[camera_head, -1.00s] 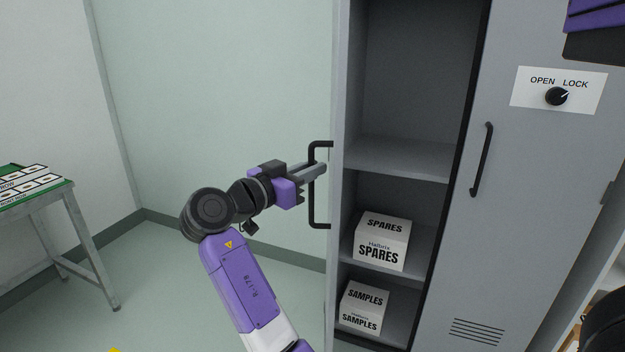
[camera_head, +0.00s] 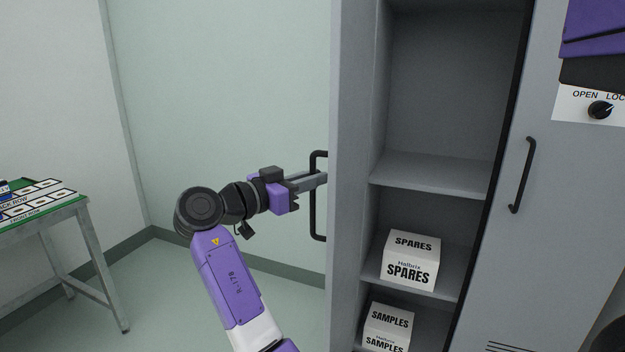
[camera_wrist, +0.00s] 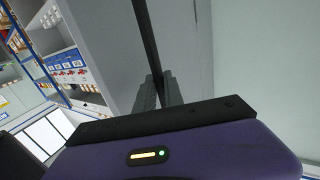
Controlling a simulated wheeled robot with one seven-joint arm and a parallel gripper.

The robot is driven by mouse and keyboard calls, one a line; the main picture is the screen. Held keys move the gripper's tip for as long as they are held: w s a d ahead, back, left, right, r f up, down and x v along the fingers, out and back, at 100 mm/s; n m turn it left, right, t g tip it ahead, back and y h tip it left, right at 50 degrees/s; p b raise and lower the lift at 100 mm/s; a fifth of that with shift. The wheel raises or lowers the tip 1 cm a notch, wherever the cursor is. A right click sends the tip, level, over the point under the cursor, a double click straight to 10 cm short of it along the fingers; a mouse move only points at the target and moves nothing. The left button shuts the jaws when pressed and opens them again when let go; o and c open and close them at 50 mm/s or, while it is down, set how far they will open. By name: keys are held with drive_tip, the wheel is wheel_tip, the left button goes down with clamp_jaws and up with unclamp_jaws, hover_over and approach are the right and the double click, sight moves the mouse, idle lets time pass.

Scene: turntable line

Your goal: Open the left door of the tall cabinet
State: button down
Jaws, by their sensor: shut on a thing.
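The tall grey cabinet (camera_head: 505,280) stands at the right in the head view. Its left door (camera_head: 350,200) is swung wide open and shows nearly edge-on, with the shelves exposed behind it. The black bar handle (camera_head: 313,215) of that door sticks out to the left. My gripper (camera_head: 318,180) is shut on this handle near its upper part. In the wrist view the dark handle (camera_wrist: 146,35) runs down between my fingers (camera_wrist: 158,92). The right door (camera_head: 560,200) is closed, with its own black handle (camera_head: 522,175).
Inside the cabinet are a SPARES box (camera_head: 411,262) and a SAMPLES box (camera_head: 387,328) on separate shelves. An OPEN/LOCK knob (camera_head: 600,110) is on the right door. A table (camera_head: 60,219) with cards stands at the left. Floor between table and door is clear.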

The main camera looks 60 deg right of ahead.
drive_tip(key=c, duration=1.5)
unclamp_jaws()
drive_tip(key=shift+o, duration=0.2)
drive_tip(key=v, duration=0.7)
drive_tip(key=shift+a, duration=0.3)
drive_tip(key=shift+w, duration=0.1)
